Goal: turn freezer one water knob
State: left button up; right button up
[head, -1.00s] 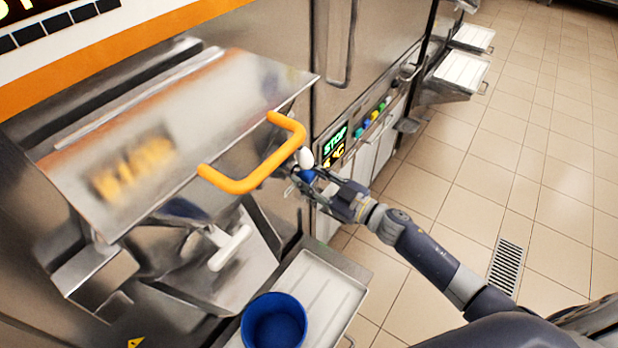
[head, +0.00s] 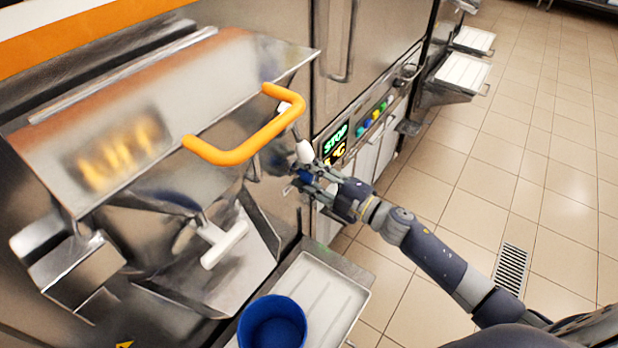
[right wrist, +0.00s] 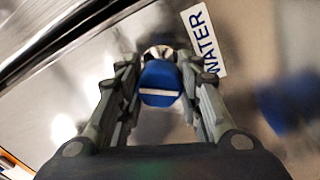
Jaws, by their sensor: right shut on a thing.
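The blue water knob (right wrist: 160,82) sits on the steel front of the nearest freezer. In the right wrist view it lies between my fingers, with a white line running roughly crosswise on its face. A white label reading WATER (right wrist: 205,44) is beside it. My right gripper (head: 304,177) is shut on the knob; in the head view the fingers hide most of the knob. A white-tipped lever (head: 305,151) stands just above the gripper. My left gripper is not in view.
An orange handle (head: 246,152) on the steel lid (head: 150,110) juts out left of my gripper. Below are a white tray (head: 322,297) and a blue bucket (head: 272,322). Tiled floor is clear at right.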

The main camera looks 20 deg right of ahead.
jog(key=shift+n, duration=0.6)
jog(key=o, duration=1.1)
jog(key=shift+s, duration=0.1)
jog(key=shift+s+d+f, duration=0.1)
jog(key=shift+s+d, duration=0.1)
jog(key=v, duration=1.1)
jog(key=shift+s+d, duration=0.1)
